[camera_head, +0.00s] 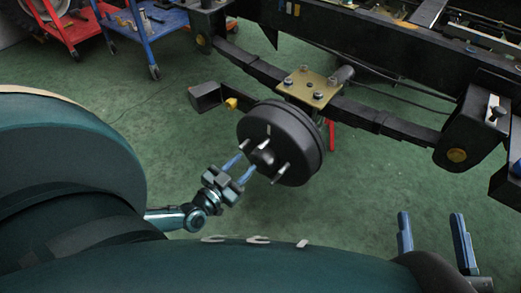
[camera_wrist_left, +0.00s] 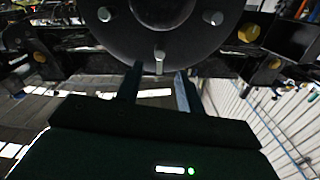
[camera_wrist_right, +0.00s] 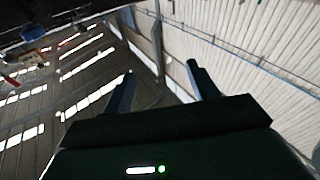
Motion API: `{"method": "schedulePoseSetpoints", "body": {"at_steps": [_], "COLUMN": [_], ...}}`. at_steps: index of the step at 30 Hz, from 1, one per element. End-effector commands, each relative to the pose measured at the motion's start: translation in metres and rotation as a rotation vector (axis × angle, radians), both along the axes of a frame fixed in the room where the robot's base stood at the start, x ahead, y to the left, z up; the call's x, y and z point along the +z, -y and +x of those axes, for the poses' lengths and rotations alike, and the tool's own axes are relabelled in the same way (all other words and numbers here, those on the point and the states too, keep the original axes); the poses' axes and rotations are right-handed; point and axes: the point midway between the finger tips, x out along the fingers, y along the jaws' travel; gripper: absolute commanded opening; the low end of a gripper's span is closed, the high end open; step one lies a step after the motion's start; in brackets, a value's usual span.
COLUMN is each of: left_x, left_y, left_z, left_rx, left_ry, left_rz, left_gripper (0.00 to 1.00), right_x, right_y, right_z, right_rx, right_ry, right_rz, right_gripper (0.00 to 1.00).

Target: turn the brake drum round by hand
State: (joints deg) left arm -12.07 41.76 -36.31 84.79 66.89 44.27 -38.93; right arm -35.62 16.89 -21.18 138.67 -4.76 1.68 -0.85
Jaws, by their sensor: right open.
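The dark brake drum (camera_head: 299,142) hangs on the axle end, with a protruding hub (camera_head: 263,156) and pale studs around it. My left gripper (camera_head: 243,165) is at the drum's face, its two blue fingers apart. In the left wrist view the drum (camera_wrist_left: 115,40) fills the top, and one stud (camera_wrist_left: 159,55) shows in line with the gap between the fingertips (camera_wrist_left: 158,75). I cannot tell whether a finger touches the stud. My right gripper (camera_head: 430,217) is open and empty at the lower right, well apart from the drum; its fingers also show in the right wrist view (camera_wrist_right: 160,70).
The chassis frame (camera_head: 370,45) and leaf spring (camera_head: 385,118) run across behind and above the drum. A spring plate (camera_head: 306,90) with bolts sits above it. A blue cart (camera_head: 150,28) and a red cart (camera_head: 75,30) stand at the upper left.

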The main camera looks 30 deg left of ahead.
Motion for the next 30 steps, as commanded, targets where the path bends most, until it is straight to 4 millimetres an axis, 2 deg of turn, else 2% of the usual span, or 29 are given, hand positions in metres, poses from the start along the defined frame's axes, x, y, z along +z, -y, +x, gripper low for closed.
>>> {"method": "schedulePoseSetpoints", "body": {"at_steps": [1, 6, 12, 17, 25, 30], "left_x": [-0.003, -0.003, -0.002, -0.001, 0.000, 0.000], "left_y": [0.001, 0.004, 0.006, 0.007, 0.007, 0.007], "left_z": [0.013, 0.047, 0.072, 0.080, 0.081, 0.081], "left_rx": [0.000, 0.000, 0.000, 0.000, 0.000, 0.000], "left_ry": [0.005, 0.004, 0.002, 0.001, 0.000, 0.000], "left_rz": [-0.001, 0.000, 0.001, -0.001, 0.000, 0.000], "left_gripper": [0.38, 0.38, 0.38, 0.38, 0.37, 0.23], "right_x": [-0.005, -0.005, 0.002, 0.009, 0.011, 0.010], "right_y": [-0.001, -0.003, -0.003, -0.003, -0.002, -0.002], "right_z": [0.000, 0.000, 0.002, 0.004, 0.004, 0.004], "right_rx": [0.005, 0.021, 0.032, 0.034, 0.034, 0.034], "right_ry": [0.001, 0.003, 0.046, 0.080, 0.084, 0.084], "right_rz": [0.010, 0.044, 0.053, 0.053, 0.051, 0.051], "right_gripper": [0.59, 0.59, 0.59, 0.59, 0.59, 0.59]}}
